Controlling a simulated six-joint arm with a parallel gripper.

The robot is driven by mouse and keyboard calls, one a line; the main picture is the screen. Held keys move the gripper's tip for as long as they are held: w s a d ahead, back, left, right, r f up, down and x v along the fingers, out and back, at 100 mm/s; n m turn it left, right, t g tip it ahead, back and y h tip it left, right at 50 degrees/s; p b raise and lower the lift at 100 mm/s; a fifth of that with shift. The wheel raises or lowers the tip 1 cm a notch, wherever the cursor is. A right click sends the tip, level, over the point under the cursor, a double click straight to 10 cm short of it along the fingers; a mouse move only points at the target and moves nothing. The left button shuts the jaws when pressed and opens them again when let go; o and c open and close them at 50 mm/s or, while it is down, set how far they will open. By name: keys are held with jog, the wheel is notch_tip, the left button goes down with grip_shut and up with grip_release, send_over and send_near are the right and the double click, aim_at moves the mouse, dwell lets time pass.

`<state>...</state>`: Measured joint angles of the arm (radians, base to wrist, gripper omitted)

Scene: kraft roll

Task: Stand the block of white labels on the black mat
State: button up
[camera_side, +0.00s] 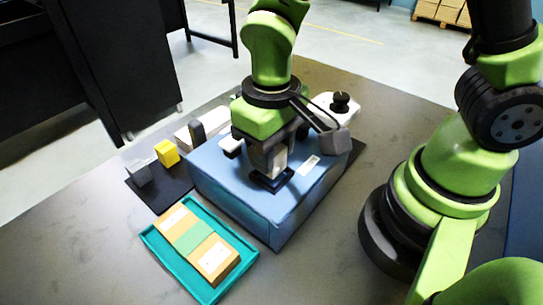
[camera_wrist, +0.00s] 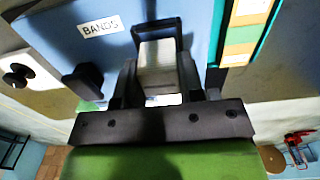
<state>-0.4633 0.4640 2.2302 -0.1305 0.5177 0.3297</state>
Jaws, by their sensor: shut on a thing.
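My gripper (camera_side: 272,178) is over the top of the blue box in the side view. Its fingers, also seen in the wrist view (camera_wrist: 160,85), are shut on the block of white labels (camera_wrist: 158,65), a pale block with fine layers. In the side view the block (camera_side: 276,160) shows partly between the fingers. A small black frame (camera_side: 268,183) is at its lower end; whether the block touches it or the box top I cannot tell. The black mat (camera_side: 160,198) lies on the table to the left of the blue box, partly hidden by it.
The blue box (camera_side: 236,200) carries a BANDS label (camera_wrist: 100,28). A grey block (camera_side: 139,173) and a yellow block (camera_side: 167,153) stand at the mat's left. A teal tray (camera_side: 207,291) with cardboard-coloured and green blocks lies in front. A white device with a black knob (camera_side: 340,102) stands behind.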

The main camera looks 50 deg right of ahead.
jog(key=r, duration=0.7)
jog(key=shift+w+d+r, duration=0.2)
jog(key=shift+w+d, duration=0.1)
jog(key=shift+d, duration=0.1)
jog(key=w+d, duration=0.1)
jog(key=d, duration=0.2)
jog(key=w+d+f, duration=0.1)
jog(key=w+d, duration=0.1)
jog(key=d, duration=0.1)
jog(key=w+d+f, duration=0.1)
jog(key=d, duration=0.3)
jog(key=shift+w+f, duration=0.2)
jog(key=shift+w, duration=0.1)
jog(key=shift+d+r, duration=0.15)
jog(key=shift+r, duration=0.05)
notch_tip(320, 180, up, 5)
jog(key=n, duration=1.8)
send_over(257, 278)
notch_tip(257, 278, down, 17)
jog(key=shift+f, duration=2.5)
